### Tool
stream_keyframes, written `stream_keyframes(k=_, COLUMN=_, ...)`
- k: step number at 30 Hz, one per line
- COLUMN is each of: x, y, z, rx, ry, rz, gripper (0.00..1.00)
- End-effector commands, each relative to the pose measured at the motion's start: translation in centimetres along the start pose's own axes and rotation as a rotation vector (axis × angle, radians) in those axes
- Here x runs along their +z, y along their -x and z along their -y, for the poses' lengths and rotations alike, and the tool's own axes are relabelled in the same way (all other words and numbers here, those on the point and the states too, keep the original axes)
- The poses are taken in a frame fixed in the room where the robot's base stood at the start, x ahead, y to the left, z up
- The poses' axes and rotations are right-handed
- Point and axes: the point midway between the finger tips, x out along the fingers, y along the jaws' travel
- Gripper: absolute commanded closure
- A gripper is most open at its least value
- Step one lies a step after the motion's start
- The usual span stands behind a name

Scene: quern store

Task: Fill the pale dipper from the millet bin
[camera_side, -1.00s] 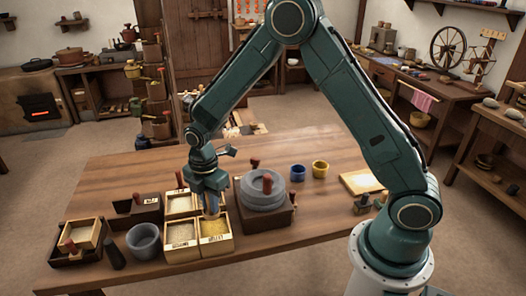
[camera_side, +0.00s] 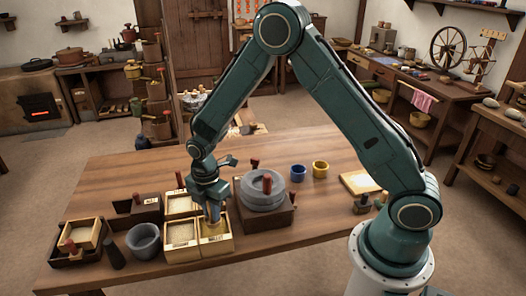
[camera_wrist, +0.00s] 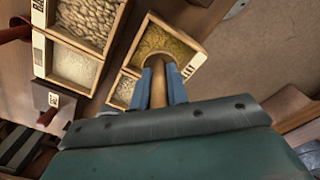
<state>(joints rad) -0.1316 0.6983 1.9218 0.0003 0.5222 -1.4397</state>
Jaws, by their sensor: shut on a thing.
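The millet bin (camera_side: 217,252) is the front right one of a group of pale wooden bins, with yellow grain inside; it also shows in the wrist view (camera_wrist: 187,31). My gripper (camera_side: 214,208) is over this bin, pointing down. In the wrist view my gripper (camera_wrist: 160,84) is shut on the pale wooden handle of the dipper (camera_wrist: 158,92). The handle runs down into the bin, and the dipper's round lower end appears at the grain. The fingers and handle partly hide that end, so I cannot tell how much grain it holds.
Other grain bins (camera_side: 181,255) adjoin on the left and behind. The stone quern (camera_side: 263,200) stands close on the right. A grey mortar (camera_side: 143,252) is at the left. Blue (camera_side: 298,171) and yellow (camera_side: 320,169) cups stand back right. The table's right front is clear.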

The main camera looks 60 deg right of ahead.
Motion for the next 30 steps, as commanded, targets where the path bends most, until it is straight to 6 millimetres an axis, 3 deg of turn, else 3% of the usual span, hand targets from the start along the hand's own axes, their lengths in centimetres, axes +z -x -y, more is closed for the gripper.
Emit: stream_keyframes(k=30, x=0.0, y=-5.2, z=0.0, rx=0.000, ry=0.000, rz=0.000, gripper=1.00)
